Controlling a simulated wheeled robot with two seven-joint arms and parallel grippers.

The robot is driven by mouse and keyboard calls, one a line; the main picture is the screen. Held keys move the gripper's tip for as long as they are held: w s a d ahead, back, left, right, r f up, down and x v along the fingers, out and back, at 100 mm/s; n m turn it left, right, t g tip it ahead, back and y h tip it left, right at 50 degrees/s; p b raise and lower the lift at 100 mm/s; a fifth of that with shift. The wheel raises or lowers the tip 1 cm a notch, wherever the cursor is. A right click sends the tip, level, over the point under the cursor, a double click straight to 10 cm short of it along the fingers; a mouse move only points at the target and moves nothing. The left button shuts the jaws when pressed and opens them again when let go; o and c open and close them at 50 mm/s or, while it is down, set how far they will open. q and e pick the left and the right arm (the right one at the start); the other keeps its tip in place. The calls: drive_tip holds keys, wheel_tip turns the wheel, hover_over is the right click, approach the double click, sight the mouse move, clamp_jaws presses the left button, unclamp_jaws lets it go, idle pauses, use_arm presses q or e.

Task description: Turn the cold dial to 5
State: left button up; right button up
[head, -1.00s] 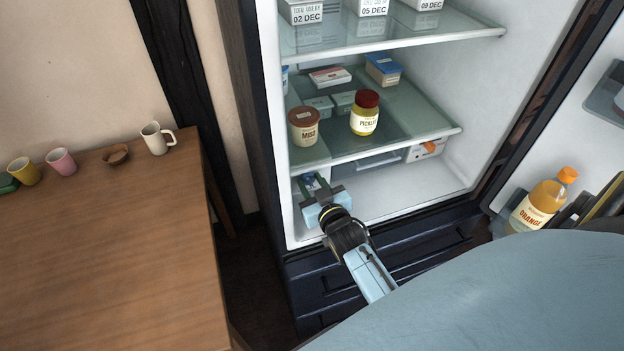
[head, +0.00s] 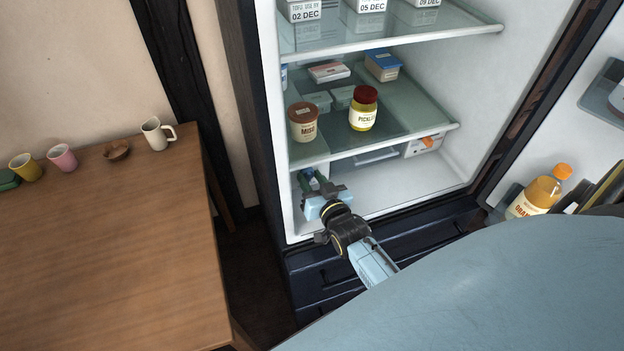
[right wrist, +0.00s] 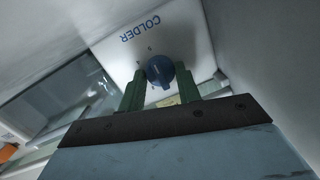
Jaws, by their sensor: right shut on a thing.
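The cold dial (right wrist: 160,70) is a round blue knob on a white panel (right wrist: 130,48) marked "COLDER" in the right wrist view. Small numbers stand around it, too small to read surely, and its setting cannot be told. My right gripper (right wrist: 159,88) has its two green fingers on either side of the dial, shut on it. In the head view my right gripper (head: 313,180) reaches into the lower left of the open fridge (head: 420,182), under the lower glass shelf. There the dial is mostly hidden by the gripper. My left gripper is not in view.
A miso tub (head: 303,122) and a pickle jar (head: 363,108) stand on the glass shelf (head: 420,130) above my right gripper. An orange bottle (head: 540,195) stands in the open door at right. A wooden table (head: 100,250) with cups is at left.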

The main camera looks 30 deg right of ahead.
drive_tip(key=shift+f, duration=0.1)
drive_tip(key=o, duration=0.7)
drive_tip(key=shift+s, duration=0.15)
drive_tip(key=s+a+r+p, duration=0.1)
drive_tip(key=s, duration=1.2)
drive_tip(key=shift+a+r+p, duration=0.3)
drive_tip(key=shift+a, duration=0.05)
